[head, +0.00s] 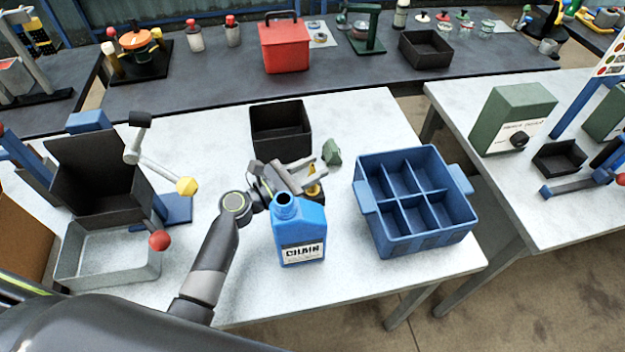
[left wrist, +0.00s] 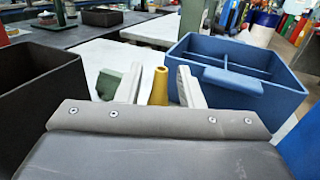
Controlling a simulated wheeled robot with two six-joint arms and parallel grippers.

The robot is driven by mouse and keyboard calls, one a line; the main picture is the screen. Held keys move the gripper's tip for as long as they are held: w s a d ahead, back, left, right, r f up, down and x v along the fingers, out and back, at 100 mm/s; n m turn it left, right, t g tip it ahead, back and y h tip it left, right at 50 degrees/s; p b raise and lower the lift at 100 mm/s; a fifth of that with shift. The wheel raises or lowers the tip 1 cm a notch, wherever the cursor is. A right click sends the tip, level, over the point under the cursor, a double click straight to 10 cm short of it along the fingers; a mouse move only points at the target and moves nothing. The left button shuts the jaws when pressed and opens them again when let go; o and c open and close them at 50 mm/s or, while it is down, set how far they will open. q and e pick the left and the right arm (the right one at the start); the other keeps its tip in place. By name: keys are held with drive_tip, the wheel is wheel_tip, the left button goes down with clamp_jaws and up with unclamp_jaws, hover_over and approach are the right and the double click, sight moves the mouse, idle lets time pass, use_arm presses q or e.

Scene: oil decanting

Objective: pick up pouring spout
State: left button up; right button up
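The pouring spout appears to be the yellow cone (left wrist: 159,86) standing upright on the table in the left wrist view. In the head view only a small yellow part of it (head: 314,190) shows behind the blue bottle, partly hidden by my gripper. My left gripper (head: 312,176) is low over the table behind the bottle. Its two pale fingers (left wrist: 158,84) are apart, one on each side of the cone in the left wrist view, with gaps on both sides. Whether the cone is fully between the fingertips or just beyond them is unclear. My right gripper is not in view.
A blue bottle labelled CHAIN (head: 300,235) stands just in front of the gripper. A blue divided crate (head: 412,160) is to the right, a black bin (head: 280,143) behind. A small green object (head: 331,153) sits close to the fingers.

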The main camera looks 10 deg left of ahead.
use_arm(q)
drive_tip(key=shift+w+d, duration=0.1)
drive_tip(key=shift+w, duration=0.05)
clamp_jaws()
idle(0.4)
